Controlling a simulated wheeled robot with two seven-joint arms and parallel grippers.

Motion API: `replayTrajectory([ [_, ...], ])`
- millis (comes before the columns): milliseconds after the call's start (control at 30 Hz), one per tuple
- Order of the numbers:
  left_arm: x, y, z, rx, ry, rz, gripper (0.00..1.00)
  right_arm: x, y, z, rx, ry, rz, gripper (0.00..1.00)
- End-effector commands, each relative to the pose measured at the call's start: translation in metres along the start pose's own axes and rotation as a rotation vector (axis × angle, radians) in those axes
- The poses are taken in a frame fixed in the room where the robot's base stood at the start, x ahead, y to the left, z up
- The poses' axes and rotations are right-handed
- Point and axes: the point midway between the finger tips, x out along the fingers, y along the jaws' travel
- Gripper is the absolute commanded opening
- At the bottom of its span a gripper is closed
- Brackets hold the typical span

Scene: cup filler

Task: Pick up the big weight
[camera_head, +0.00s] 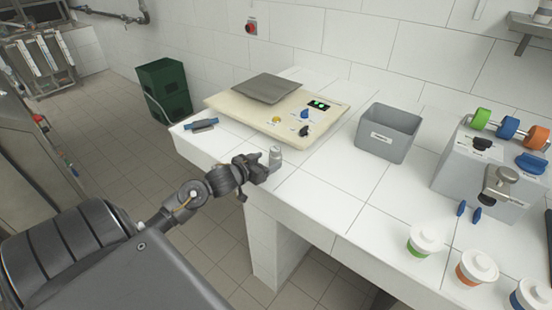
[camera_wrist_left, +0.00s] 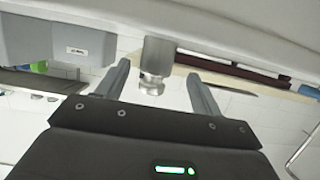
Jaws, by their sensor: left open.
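The weight (camera_head: 276,156) is a small grey metal cylinder with a narrower neck and knob. It stands upright near the front edge of the white tiled counter, in front of the scale. My left gripper (camera_head: 265,167) is open beside it at the counter edge. In the left wrist view the weight (camera_wrist_left: 157,62) shows between the two spread fingers of my left gripper (camera_wrist_left: 161,88). I cannot tell whether either finger touches it. My right gripper is not in view.
A cream scale (camera_head: 268,118) with a grey plate stands behind the weight. A blue and dark item (camera_head: 201,125) lies left. A grey bin (camera_head: 388,133) stands right, then a grey machine (camera_head: 487,170) and lidded cups (camera_head: 426,240). Counter between weight and bin is clear.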

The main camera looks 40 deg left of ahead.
Motion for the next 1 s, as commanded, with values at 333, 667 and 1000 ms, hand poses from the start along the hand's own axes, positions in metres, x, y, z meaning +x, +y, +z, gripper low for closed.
replayTrajectory([
  [333,0.046,0.005,0.000,-0.002,0.000,0.000,0.67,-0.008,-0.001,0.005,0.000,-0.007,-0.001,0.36],
  [667,0.051,0.005,0.001,0.000,0.000,0.001,0.64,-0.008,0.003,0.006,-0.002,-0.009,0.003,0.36],
  [1000,0.050,0.005,0.001,0.000,0.000,0.001,0.19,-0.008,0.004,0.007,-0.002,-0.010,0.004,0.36],
])
